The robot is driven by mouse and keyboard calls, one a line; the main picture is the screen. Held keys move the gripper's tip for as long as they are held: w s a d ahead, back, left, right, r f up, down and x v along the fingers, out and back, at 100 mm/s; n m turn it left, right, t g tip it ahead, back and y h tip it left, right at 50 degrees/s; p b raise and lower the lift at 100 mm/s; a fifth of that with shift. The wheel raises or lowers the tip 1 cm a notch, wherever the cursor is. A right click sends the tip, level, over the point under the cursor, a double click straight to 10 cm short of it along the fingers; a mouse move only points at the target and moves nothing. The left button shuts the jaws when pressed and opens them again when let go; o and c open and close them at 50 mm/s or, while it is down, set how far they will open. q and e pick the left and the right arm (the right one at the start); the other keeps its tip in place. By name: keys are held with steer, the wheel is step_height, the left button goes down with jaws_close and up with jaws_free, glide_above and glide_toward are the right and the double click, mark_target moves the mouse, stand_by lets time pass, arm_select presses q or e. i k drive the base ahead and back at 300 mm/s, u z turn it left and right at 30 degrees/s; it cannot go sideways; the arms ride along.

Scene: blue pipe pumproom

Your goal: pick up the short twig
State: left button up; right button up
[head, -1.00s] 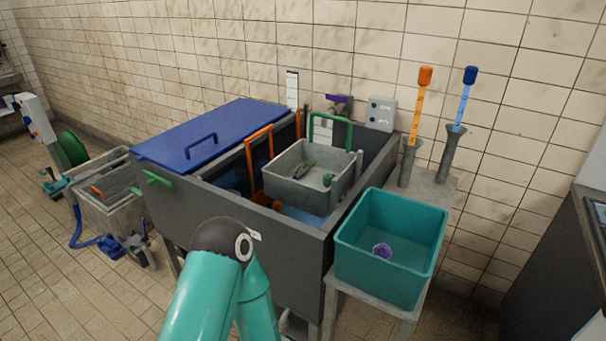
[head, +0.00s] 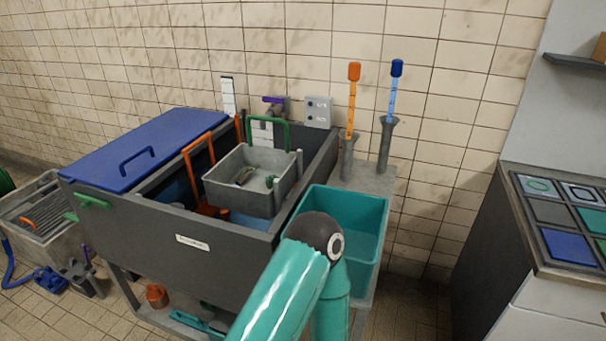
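A grey basket (head: 222,190) with a green handle sits in the open part of the dark grey tank (head: 150,238). Inside it lie a small thin brownish-green piece (head: 243,175) and a small green piece (head: 270,181). Both are too small to tell whether either is the short twig. Neither of my grippers shows in the head view.
A blue lid (head: 120,165) covers the tank's left part. An orange and a blue dipper (head: 388,120) stand in grey holders behind the teal bin. A counter with coloured tiles (head: 548,212) stands at the right. An orange-handled rack (head: 188,160) rises beside the basket.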

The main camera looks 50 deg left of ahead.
mark_target(249, 170)
steer(key=u, duration=0.9)
steer(key=i, duration=0.1)
steer(key=z, duration=1.85)
steer(key=k, duration=2.2)
steer(key=z, duration=1.25)
steer(key=i, duration=0.1)
steer(key=u, duration=3.15)
steer(key=i, duration=0.3)
steer(key=u, duration=1.2)
steer(key=i, duration=0.5)
steer(key=z, duration=0.2)
